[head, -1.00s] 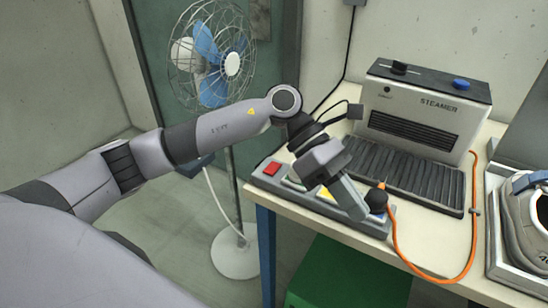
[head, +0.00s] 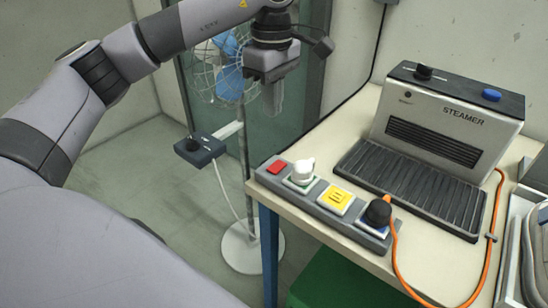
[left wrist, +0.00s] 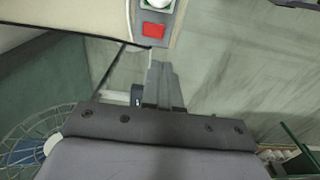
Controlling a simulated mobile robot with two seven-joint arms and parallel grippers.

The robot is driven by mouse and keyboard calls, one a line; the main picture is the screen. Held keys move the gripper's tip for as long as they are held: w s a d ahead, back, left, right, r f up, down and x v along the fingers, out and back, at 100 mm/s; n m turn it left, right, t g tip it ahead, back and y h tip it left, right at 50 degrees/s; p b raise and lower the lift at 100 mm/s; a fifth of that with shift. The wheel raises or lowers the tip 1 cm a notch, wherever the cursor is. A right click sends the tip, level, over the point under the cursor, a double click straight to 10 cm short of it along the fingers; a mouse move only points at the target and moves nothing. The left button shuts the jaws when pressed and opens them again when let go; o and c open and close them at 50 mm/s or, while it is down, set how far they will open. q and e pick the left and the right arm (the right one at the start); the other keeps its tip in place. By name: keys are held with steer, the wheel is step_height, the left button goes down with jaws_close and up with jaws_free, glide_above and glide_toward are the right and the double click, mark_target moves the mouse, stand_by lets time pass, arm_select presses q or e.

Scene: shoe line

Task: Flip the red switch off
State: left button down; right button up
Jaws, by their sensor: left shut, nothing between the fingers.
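The red switch (head: 277,167) is at the left end of a grey power strip (head: 350,231) along the table's front edge. It also shows in the left wrist view as a red square (left wrist: 153,30) near the top. Whether it is on or off I cannot tell. My left gripper (head: 274,108) is above and behind the strip's left end, in front of the fan, apart from the switch. Its fingers (left wrist: 158,68) are shut and empty, pointing toward the strip's end in the left wrist view. My right gripper is not in view.
The strip also holds a white plug (head: 302,169), a yellow piece (head: 335,197) and a black plug (head: 378,211) with an orange cord. A steamer (head: 449,125) stands behind. A fan (head: 228,82) and a dark control box (head: 199,148) stand left of the table.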

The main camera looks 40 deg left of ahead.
mark_target(273, 169)
arm_select(q)
step_height(273, 169, down, 14)
steer(key=shift+p, duration=0.55)
steer(key=shift+f, duration=0.1)
steer(key=shift+f+t+b, duration=0.3)
steer(key=shift+b, duration=0.35)
steer(key=shift+s+r, duration=0.15)
steer(key=shift+r, duration=0.05)
